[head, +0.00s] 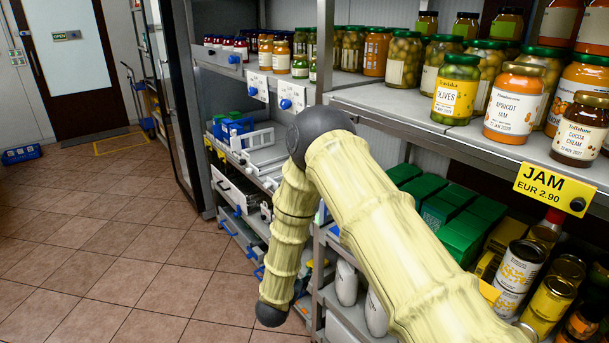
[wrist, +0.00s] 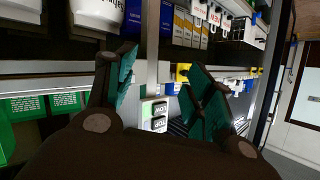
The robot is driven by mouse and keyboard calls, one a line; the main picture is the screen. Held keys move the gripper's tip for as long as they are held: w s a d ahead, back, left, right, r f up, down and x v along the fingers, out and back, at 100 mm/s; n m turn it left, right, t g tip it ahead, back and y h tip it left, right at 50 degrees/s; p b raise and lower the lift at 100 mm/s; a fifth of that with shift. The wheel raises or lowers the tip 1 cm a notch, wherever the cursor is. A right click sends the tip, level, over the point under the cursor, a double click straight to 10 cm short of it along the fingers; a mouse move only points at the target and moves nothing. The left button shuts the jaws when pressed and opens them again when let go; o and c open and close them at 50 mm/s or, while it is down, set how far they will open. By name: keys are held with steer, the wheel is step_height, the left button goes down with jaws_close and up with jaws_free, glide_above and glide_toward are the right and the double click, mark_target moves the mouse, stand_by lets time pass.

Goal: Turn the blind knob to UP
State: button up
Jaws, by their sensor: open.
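A white panel with small dark labels (wrist: 155,115) lies beyond the fingers. In the head view my arm bends downward in front of the shelves, and my gripper is out of sight.
Jars (head: 455,88) crowd the upper right shelf, above a yellow jam price tag (head: 552,188). Green boxes (head: 460,235) and cans (head: 520,265) stand below. The tiled floor (head: 120,240) at left is open, with a blue crate (head: 21,154) by the wall.

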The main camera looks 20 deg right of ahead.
steer(key=w+a+r+m+g+h, duration=0.1)
steer(key=w+r+m+g+h, duration=0.25)
steer(key=r, duration=0.55)
steer(key=w+a+r+m+h, duration=0.1)
steer(key=w+r+m+h, duration=0.25)
steer(key=r+m, duration=0.4)
steer(key=w+a+r+m+g+h, duration=0.1)
steer(key=w+r+m+g+h, duration=0.2)
steer(key=r, duration=0.8)
steer(key=w+d+t+p, duration=0.1)
steer(key=w+d+p, duration=0.2)
steer(key=d, duration=0.6)
steer(key=shift+w+d+y, duration=0.3)
steer(key=shift+w+d, duration=0.05)
steer(key=shift+w, duration=0.2)
steer(key=c, duration=1)
